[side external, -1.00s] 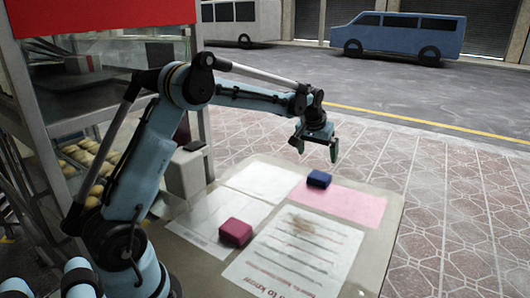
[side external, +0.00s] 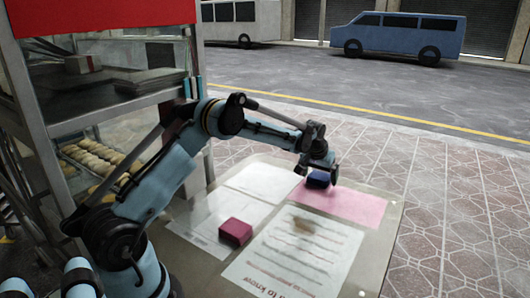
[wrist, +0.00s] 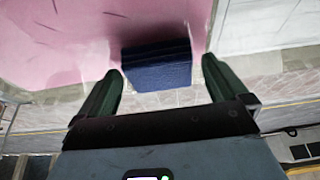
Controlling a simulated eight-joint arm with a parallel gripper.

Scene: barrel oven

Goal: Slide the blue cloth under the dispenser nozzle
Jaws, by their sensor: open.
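The blue cloth (side external: 318,180), a small dark blue folded block, lies on the pink sheet (side external: 345,203) at the far right of the table. My gripper (side external: 317,173) is right above it, open. In the wrist view the cloth (wrist: 157,66) sits between and just ahead of the two green fingers of my gripper (wrist: 162,80), with a gap on each side. Whether the fingers are down at the cloth's height I cannot tell. The dispenser and its nozzle cannot be made out now; my arm covers the area at the table's left.
A dark red folded cloth (side external: 235,231) lies on the table's left-middle. Flat papers, including a printed sheet (side external: 290,260), cover much of the tabletop. A metal-framed glass cabinet with baked goods (side external: 95,158) stands at the left, close to my arm.

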